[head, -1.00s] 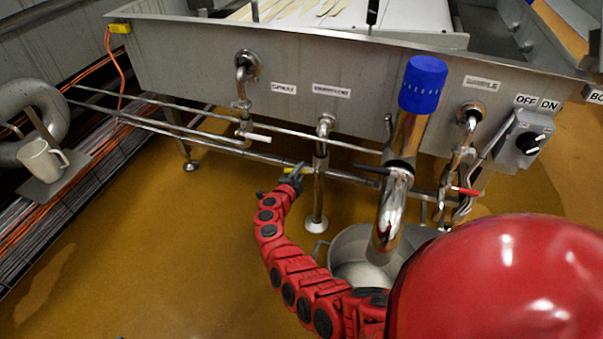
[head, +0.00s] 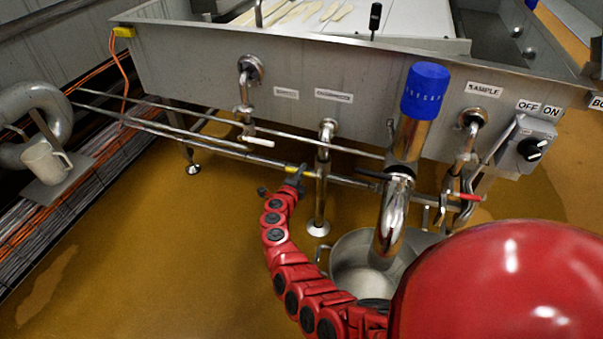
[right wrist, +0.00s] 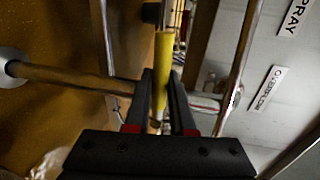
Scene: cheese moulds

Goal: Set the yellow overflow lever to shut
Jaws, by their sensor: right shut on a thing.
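The yellow overflow lever (head: 295,168) sticks out to the left of the overflow pipe (head: 322,165), roughly level in the head view. My right gripper (head: 293,184) is at the lever, just left of that pipe. In the right wrist view the yellow lever (right wrist: 164,60) runs in between the two dark fingers of the right gripper (right wrist: 161,100), which is shut on it. The lever's near end is partly hidden by the fingers. The overflow label (right wrist: 265,88) is on the vat wall beside it. My left gripper is not in view.
The spray pipe has a white lever (head: 258,141); the sample pipe has a red lever (head: 468,196). A blue-topped steel pipe (head: 425,90) stands over a metal bucket (head: 350,270). Horizontal rails (head: 225,150) run along the vat (head: 190,65). Floor left of my arm is clear.

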